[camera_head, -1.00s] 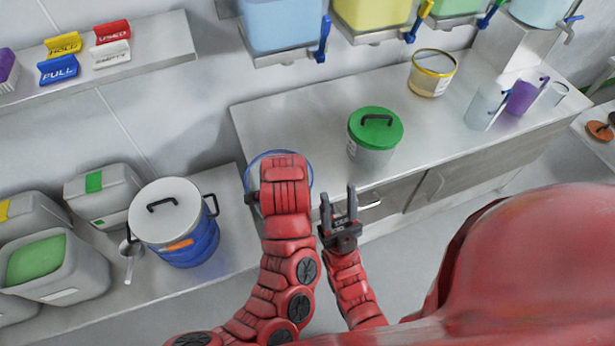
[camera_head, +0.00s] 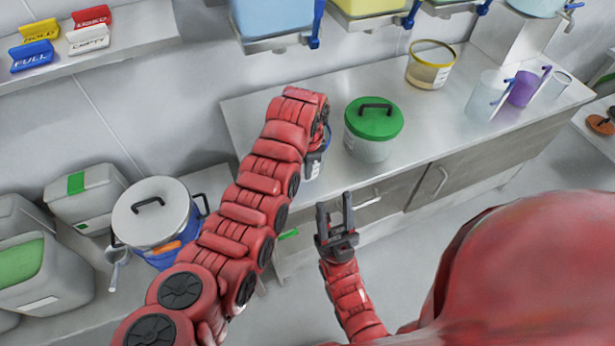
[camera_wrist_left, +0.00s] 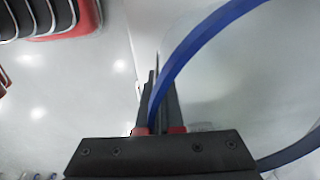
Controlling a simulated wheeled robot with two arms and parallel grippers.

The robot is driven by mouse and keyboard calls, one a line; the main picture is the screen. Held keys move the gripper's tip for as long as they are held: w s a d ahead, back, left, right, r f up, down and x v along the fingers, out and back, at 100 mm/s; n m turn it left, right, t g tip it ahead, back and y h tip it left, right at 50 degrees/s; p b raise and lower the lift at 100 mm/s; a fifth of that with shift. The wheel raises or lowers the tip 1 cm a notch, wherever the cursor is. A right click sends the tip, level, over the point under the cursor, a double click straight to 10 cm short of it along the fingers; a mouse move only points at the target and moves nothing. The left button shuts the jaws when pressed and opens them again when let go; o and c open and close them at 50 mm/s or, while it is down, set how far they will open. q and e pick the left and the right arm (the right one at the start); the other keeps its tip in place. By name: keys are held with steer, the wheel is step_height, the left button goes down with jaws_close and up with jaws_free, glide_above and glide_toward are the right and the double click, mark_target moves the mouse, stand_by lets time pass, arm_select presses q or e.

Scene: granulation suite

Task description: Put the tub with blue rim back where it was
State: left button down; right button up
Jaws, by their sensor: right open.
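The tub with the blue rim (camera_wrist_left: 195,45) fills the right of the left wrist view, its rim between the fingers of my left gripper (camera_wrist_left: 156,95). My left gripper is shut on this rim. In the head view my left arm hides most of the tub, and only a bit of its side (camera_head: 313,168) shows, at the counter's front, left of the green-lidded tub (camera_head: 372,130). Whether the tub touches the counter cannot be told. My right gripper (camera_head: 335,212) is open and empty in front of the counter.
The steel counter (camera_head: 250,115) also bears a yellow-rimmed tub (camera_head: 430,65) and several jugs at the right. Coloured hoppers hang above the counter.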

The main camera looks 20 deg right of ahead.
arm_select(q)
steer(key=shift+w, duration=0.1)
steer(key=shift+d+f, duration=0.15)
step_height(320, 180, down, 2)
steer(key=shift+f+p, duration=0.15)
steer(key=shift+p, duration=0.45)
steer(key=shift+f, duration=0.35)
steer(key=shift+w+f, duration=0.1)
steer(key=shift+f, duration=0.05)
steer(key=shift+f, duration=0.1)
steer(key=c, duration=1.5)
jaws_free()
steer(key=shift+f, duration=0.1)
steer(key=o, duration=0.4)
